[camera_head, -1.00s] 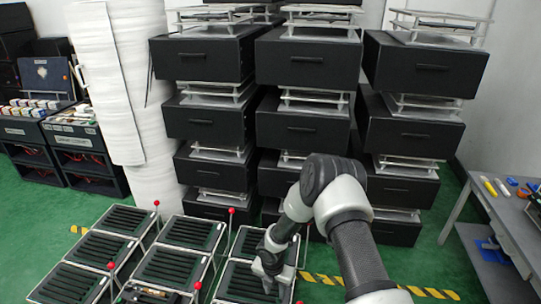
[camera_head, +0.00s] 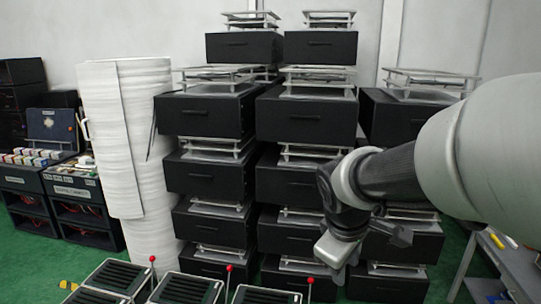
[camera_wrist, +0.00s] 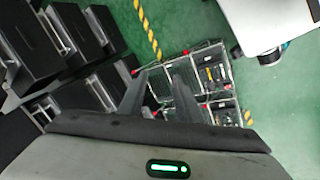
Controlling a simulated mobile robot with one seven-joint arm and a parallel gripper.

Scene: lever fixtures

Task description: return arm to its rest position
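My arm is raised and folded on the right of the head view, with a large pale link close to the camera. My gripper (camera_wrist: 160,76) shows in the wrist view as two dark fingers spread apart with nothing between them. In the head view, the hand is in front of the black drawer stacks, above and right of the lever fixtures, and its fingertips are hard to make out. The lever fixtures (camera_head: 186,290) have slotted dark tops and upright rods with red ball ends (camera_head: 229,268). They also show below the gripper in the wrist view (camera_wrist: 213,72).
Black drawer units (camera_head: 305,118) with metal racks stand stacked behind the arm. A white wrapped roll (camera_head: 125,150) and dark bins (camera_head: 75,190) are at the left. A grey table (camera_head: 510,262) is at the lower right. Yellow-black tape (camera_wrist: 147,25) marks the green floor.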

